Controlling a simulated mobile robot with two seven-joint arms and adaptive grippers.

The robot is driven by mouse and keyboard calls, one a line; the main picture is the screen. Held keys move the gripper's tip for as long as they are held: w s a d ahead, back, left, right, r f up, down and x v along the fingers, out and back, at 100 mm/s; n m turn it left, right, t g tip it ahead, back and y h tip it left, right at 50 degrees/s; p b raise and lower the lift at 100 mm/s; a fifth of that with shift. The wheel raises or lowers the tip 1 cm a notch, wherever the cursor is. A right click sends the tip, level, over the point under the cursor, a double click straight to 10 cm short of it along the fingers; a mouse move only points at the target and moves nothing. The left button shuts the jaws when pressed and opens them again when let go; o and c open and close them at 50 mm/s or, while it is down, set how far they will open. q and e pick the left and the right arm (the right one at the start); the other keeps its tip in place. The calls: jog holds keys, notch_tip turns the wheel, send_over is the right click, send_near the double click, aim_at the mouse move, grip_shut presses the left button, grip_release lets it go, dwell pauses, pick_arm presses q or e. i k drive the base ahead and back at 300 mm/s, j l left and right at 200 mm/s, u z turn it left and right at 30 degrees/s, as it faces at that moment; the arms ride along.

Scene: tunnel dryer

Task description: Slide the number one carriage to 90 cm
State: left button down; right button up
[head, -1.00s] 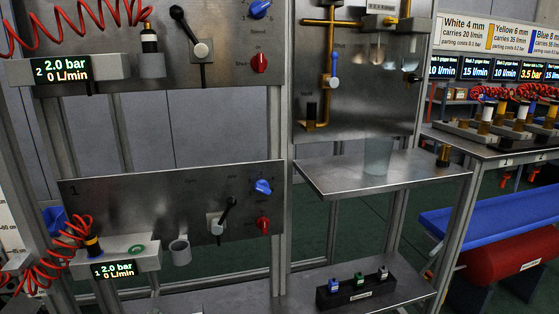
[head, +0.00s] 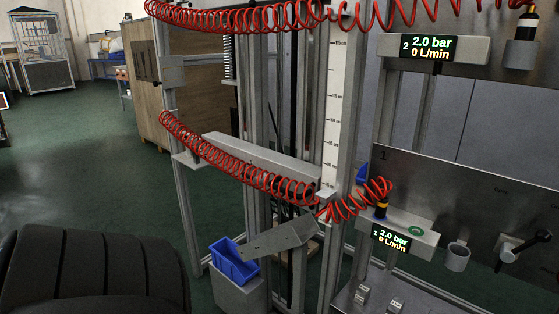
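The grey panel marked 1 (head: 470,200) stands at the right in the head view. It appears to be the number one carriage. A ledge (head: 421,231) on its left carries a display (head: 391,240) reading 2.0 bar and 0 L/min. Neither of my grippers is in view.
Red coiled hoses (head: 240,168) hang across the frame and end near the panel. An upper ledge with display 2 (head: 429,48) is above. A grey beam (head: 262,158), a sloping plate (head: 280,238) and a blue bin (head: 234,262) are left of the scale. Green floor (head: 60,170) is clear at the left.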

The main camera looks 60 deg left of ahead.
aim_at(278, 163)
jog(key=u, duration=2.05)
